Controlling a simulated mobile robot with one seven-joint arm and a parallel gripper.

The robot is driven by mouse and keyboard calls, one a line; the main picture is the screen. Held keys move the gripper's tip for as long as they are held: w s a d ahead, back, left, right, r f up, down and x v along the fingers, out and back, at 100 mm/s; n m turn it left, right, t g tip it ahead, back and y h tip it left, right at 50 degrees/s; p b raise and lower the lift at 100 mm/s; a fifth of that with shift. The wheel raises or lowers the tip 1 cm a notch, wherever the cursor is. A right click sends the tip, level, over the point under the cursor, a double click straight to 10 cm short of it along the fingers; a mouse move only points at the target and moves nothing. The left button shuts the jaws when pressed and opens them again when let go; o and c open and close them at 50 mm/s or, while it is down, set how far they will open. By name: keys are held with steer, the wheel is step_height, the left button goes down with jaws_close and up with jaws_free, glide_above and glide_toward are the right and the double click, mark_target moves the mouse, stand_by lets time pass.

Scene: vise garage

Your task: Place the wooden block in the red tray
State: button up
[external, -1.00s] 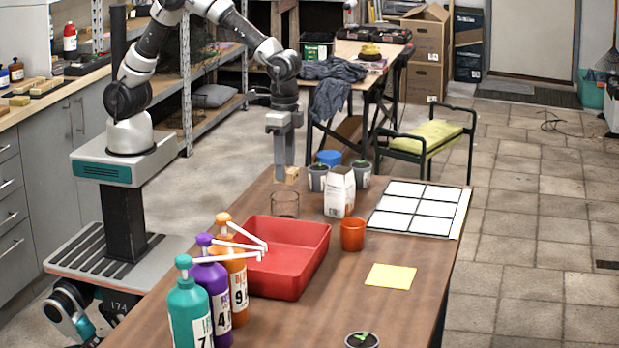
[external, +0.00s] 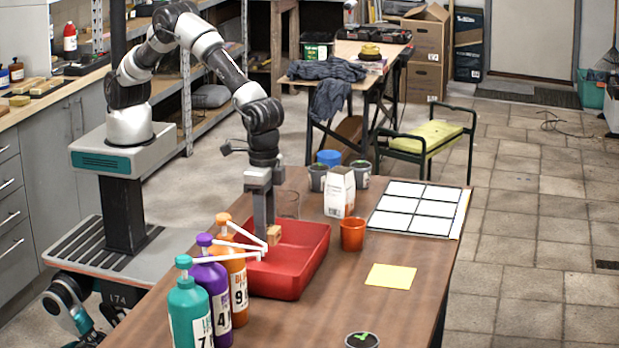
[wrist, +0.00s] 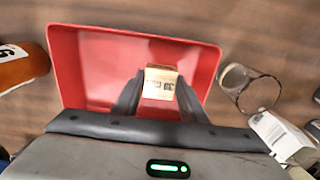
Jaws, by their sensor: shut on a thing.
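My gripper (external: 266,234) points straight down over the red tray (external: 310,262), at its back left part in the external view. It is shut on the wooden block (external: 275,233), a small light-brown piece between the fingertips. In the wrist view the block (wrist: 160,83) sits between the two dark fingers, with the red tray (wrist: 90,60) around and below it. Nothing else shows in the tray. I cannot tell whether the block touches the tray floor.
Teal (external: 190,310), purple (external: 215,290) and orange (external: 236,275) pump bottles stand left of the tray, their nozzles reaching over its edge. A clear glass (wrist: 250,88), a white carton (external: 339,192) and an orange cup (external: 352,234) stand close by. The table's right front is mostly clear.

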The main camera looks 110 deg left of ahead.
steer(key=shift+f, duration=2.15)
steer(key=shift+f+b, duration=0.2)
steer(key=shift+b, duration=0.1)
steer(key=o, duration=1)
steer(key=shift+r, duration=0.1)
step_height(320, 180, up, 12)
steer(key=shift+r+p, duration=0.15)
steer(key=shift+p, duration=0.5)
